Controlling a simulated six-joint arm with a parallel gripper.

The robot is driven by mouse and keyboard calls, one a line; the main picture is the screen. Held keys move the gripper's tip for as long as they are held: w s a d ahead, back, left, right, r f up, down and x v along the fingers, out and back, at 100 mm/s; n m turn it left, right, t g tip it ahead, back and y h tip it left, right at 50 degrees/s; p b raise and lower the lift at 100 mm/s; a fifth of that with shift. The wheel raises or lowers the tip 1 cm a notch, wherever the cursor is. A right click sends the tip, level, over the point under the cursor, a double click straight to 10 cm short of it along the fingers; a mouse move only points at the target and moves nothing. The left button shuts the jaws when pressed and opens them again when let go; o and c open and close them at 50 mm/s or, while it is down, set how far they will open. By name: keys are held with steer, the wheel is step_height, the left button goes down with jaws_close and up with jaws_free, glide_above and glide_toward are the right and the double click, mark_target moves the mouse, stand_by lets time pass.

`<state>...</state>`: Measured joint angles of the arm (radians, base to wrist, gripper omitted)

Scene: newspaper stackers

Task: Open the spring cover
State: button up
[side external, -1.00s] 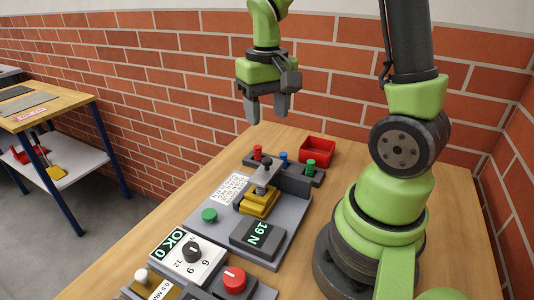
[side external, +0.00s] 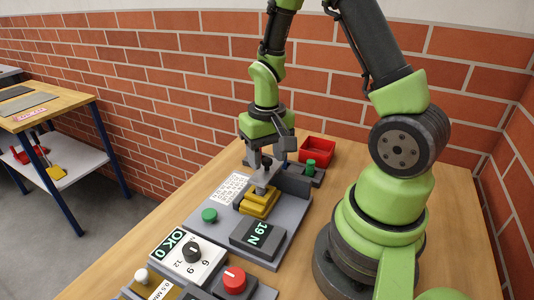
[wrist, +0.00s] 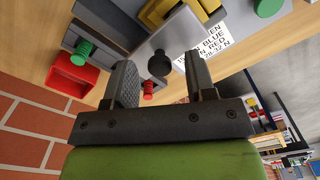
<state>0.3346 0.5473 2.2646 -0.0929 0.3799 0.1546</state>
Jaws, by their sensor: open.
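A yellow block (side external: 254,204) sits on the grey fixture plate, with a grey metal piece (side external: 263,184) on it topped by a black knob (side external: 265,163); I cannot tell for sure which part is the spring cover. My gripper (side external: 266,158) points down just above this fixture, open, with its fingertips at about the height of the black knob. In the wrist view the black knob (wrist: 158,63) appears between the open fingers (wrist: 161,68), with no visible contact. The yellow block (wrist: 180,10) is partly cut off at the top edge there.
The grey plate (side external: 200,225) carries a green button (side external: 209,215), a "19 N" display (side external: 257,238) and a printed label (side external: 229,188). Behind stand a green peg (side external: 311,166) and a red tray (side external: 317,149); a red peg (wrist: 148,90) shows in the wrist view. The control boxes are in front.

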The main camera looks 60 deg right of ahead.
jaws_close()
steer(key=s, duration=0.6)
jaws_free()
steer(key=shift+r, duration=0.15)
step_height(320, 180, up, 10)
stand_by(0.7)
steer(key=shift+f, duration=0.2)
